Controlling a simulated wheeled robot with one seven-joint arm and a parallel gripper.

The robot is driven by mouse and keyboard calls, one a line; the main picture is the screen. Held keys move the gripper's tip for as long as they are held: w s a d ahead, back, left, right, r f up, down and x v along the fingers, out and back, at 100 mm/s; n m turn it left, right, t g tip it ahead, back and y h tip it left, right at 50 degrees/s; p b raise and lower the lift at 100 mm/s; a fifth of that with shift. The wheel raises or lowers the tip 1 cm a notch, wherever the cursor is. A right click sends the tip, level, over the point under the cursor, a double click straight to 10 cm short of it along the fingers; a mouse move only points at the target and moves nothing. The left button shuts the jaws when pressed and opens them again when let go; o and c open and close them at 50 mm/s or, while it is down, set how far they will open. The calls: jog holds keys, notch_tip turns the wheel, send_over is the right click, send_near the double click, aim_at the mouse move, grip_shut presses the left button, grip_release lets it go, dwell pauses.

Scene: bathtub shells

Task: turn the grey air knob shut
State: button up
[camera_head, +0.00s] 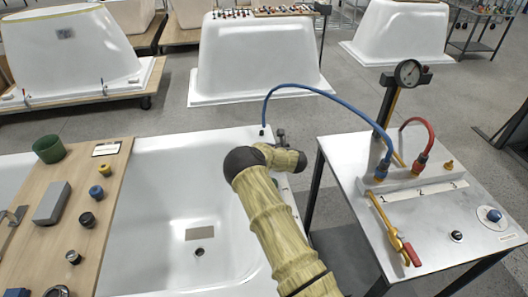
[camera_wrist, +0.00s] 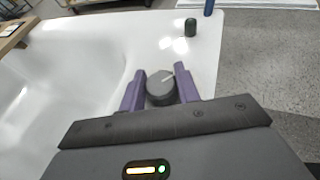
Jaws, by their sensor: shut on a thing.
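The grey air knob (camera_wrist: 160,88), round with a white pointer line on its top, sits on the white bathtub's rim in the wrist view. The line points up and to the right. My gripper (camera_wrist: 160,86) has its purple fingers on either side of the knob and is shut on it. In the head view my arm reaches over the tub's right rim and hides the knob and the fingers.
A dark cylindrical fitting (camera_wrist: 190,27) stands farther along the rim. A blue hose (camera_head: 300,87) arches from the tub (camera_head: 150,160) to a metal test cart (camera_head: 340,160) with a gauge (camera_head: 408,72). A wooden board (camera_head: 118,165) with loose parts lies left.

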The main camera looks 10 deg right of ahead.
jog(key=n+g+y+b, duration=0.1)
jog(key=n+y+b, duration=0.1)
jog(key=n+g+y+b, duration=0.2)
jog(key=n+y+b, duration=0.1)
jog(key=shift+w+d+f+n+g, duration=0.1)
jog(key=shift+n+g, duration=0.2)
jog(key=n+g+y+b, duration=0.1)
jog(key=n+g+b, duration=0.1)
jog(key=b, duration=0.1)
jog(key=shift+n+y, duration=0.3)
jog(key=shift+y, duration=0.1)
jog(key=shift+g, duration=0.4)
jog(key=shift+r+n+g+b, duration=0.4)
jog(key=shift+n+b, duration=0.1)
jog(key=shift+b, duration=0.1)
jog(key=o, duration=1)
jog(key=shift+f, duration=0.1)
jog(key=shift+f, duration=0.1)
